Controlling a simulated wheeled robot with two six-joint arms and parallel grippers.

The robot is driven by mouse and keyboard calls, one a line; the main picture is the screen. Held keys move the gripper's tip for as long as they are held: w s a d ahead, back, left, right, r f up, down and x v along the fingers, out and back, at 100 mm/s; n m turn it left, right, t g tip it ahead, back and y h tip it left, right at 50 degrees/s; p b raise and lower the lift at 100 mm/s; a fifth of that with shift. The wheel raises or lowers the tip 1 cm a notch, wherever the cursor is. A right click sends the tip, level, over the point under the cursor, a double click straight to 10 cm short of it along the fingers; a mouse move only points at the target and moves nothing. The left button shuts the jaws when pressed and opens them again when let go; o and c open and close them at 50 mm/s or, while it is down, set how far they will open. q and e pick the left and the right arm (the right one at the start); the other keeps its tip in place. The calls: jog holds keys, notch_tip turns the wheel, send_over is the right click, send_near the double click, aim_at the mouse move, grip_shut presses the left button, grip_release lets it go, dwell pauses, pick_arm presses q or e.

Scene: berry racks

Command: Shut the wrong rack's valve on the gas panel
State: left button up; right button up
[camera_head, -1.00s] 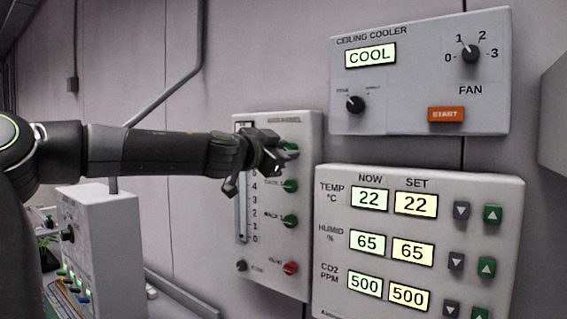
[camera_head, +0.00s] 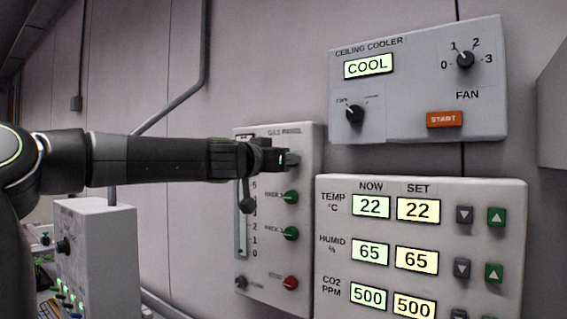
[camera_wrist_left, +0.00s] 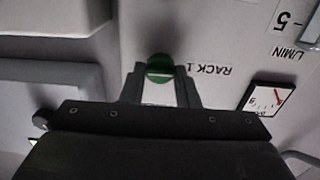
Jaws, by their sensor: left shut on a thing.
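The gas panel (camera_head: 270,262) is a white wall box with a vertical scale and a column of knobs. My left gripper (camera_head: 288,160) is at its topmost valve, which it hides in the head view. In the left wrist view, the round green RACK 1 valve (camera_wrist_left: 159,68) sits between the fingertips of my left gripper (camera_wrist_left: 160,85), which is shut on it. Two more green valves show below, an upper one (camera_head: 290,197) and a lower one (camera_head: 291,233), with small, blurred rack labels. A red knob (camera_head: 291,283) is at the bottom. My right gripper is out of view.
The climate panel (camera_head: 335,285) with temperature, humidity and CO2 displays is close on the right. The ceiling cooler panel (camera_head: 415,125) is above it. A grey-white box (camera_head: 112,240) with a dark knob stands at lower left. A conduit (camera_head: 185,92) runs up the wall.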

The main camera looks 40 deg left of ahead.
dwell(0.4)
pick_arm(q)
jog(key=o, duration=0.8)
jog(key=shift+c, duration=0.2)
jog(key=shift+o, duration=1.1)
jog(key=shift+w+f, duration=0.1)
jog(key=shift+w, duration=0.1)
jog(key=shift+s, duration=0.15)
